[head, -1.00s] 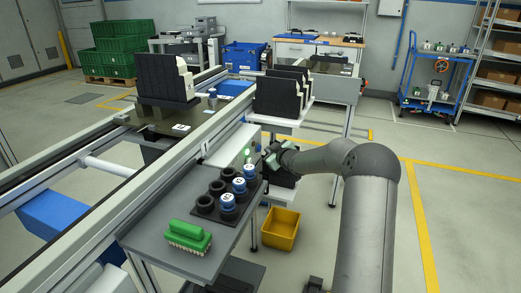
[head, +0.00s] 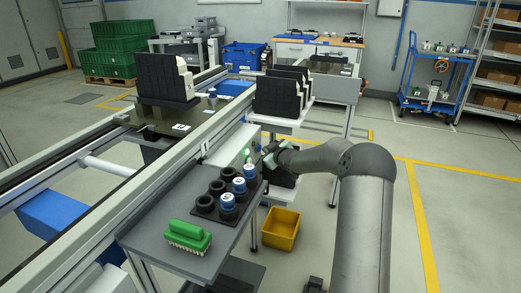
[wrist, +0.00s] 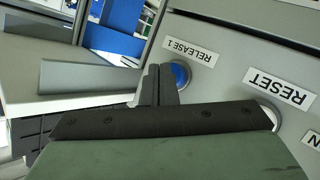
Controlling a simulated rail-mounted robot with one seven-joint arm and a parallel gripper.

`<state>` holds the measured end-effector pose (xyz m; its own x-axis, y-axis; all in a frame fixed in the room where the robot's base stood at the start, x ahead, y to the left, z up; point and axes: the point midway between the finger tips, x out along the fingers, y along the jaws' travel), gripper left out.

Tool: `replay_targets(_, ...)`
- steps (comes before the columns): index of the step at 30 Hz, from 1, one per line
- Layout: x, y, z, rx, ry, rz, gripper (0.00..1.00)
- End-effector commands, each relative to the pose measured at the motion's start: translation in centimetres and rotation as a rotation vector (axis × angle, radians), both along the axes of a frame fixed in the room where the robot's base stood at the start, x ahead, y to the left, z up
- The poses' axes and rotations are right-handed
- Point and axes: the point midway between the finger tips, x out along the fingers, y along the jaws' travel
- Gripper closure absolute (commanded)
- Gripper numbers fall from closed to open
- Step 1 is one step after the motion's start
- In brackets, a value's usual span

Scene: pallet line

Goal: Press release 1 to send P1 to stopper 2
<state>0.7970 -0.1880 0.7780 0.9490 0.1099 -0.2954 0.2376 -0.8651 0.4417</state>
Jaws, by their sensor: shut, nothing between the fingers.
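My gripper (wrist: 160,86) is shut and empty, its fingertips at the left edge of the blue release 1 button (wrist: 182,73) in the wrist view. The fingers cover part of the button; I cannot tell whether they touch it. The label RELEASE 1 (wrist: 193,50) sits just above it on the grey panel. In the head view my gripper (head: 264,155) is at the control box beside the conveyor. A pallet (head: 150,127) with a small white label stands on the conveyor, carrying a black fixture (head: 165,92) with a pale part. The label is too small to read.
A RESET label (wrist: 277,87) and another button lie right of release 1. A grey side table (head: 178,205) holds a green brush (head: 187,236) and a black holder with blue-capped items. A yellow bin (head: 281,228) stands on the floor below. Black fixtures (head: 279,97) stand on a white shelf.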

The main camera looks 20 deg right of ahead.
Motion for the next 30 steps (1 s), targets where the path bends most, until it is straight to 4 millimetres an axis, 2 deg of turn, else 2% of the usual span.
replay_targets(30, 0.58, 0.76, 0.03, 0.001, -0.001, 0.002, 1.0)
